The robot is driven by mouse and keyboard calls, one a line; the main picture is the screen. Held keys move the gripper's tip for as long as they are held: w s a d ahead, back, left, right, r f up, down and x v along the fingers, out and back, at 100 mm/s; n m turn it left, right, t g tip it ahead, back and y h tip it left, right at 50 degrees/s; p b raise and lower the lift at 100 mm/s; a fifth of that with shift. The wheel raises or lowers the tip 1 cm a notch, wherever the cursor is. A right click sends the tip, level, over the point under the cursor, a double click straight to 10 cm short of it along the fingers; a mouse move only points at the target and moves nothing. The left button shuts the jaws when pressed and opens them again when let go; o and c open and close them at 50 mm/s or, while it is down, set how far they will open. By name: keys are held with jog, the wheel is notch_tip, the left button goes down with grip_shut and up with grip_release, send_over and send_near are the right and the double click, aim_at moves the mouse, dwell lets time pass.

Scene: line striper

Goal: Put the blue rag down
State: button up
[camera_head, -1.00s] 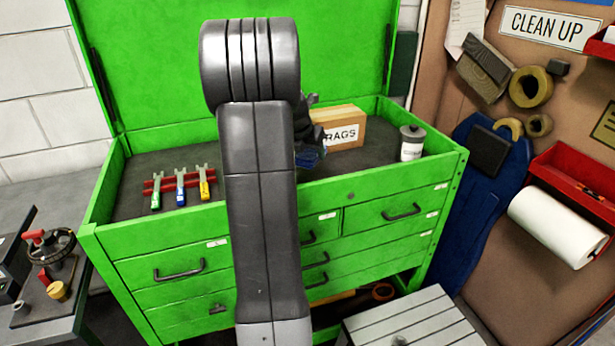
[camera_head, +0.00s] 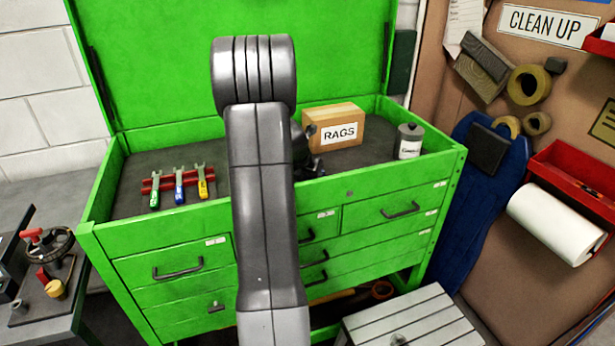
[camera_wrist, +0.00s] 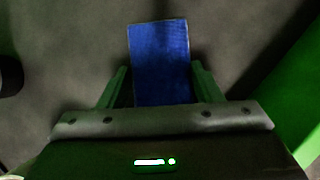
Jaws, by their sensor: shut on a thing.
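The blue rag (camera_wrist: 160,60) shows in the wrist view as a flat blue rectangle. It lies between the two fingers of my gripper (camera_wrist: 155,88), which is shut on it. The dark grey tray floor (camera_wrist: 75,50) of the green tool chest shows around and beyond the rag; I cannot tell whether the rag touches it. In the head view my arm hides the rag, and only a dark part of my gripper (camera_head: 308,165) shows inside the chest's open top, in front of the rags box (camera_head: 335,113).
A grey can (camera_head: 409,142) stands right of the box. A red rack with several wrenches (camera_head: 178,182) is at the left of the tray. The green chest (camera_head: 160,240) has a raised front rim and an upright lid (camera_head: 150,60).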

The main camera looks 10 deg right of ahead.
jog(key=o, duration=0.9)
jog(key=shift+f, duration=0.1)
jog(key=shift+s+a+r, duration=0.1)
jog(key=shift+a+r, duration=0.05)
jog(key=shift+r, duration=0.4)
jog(key=v, duration=1.1)
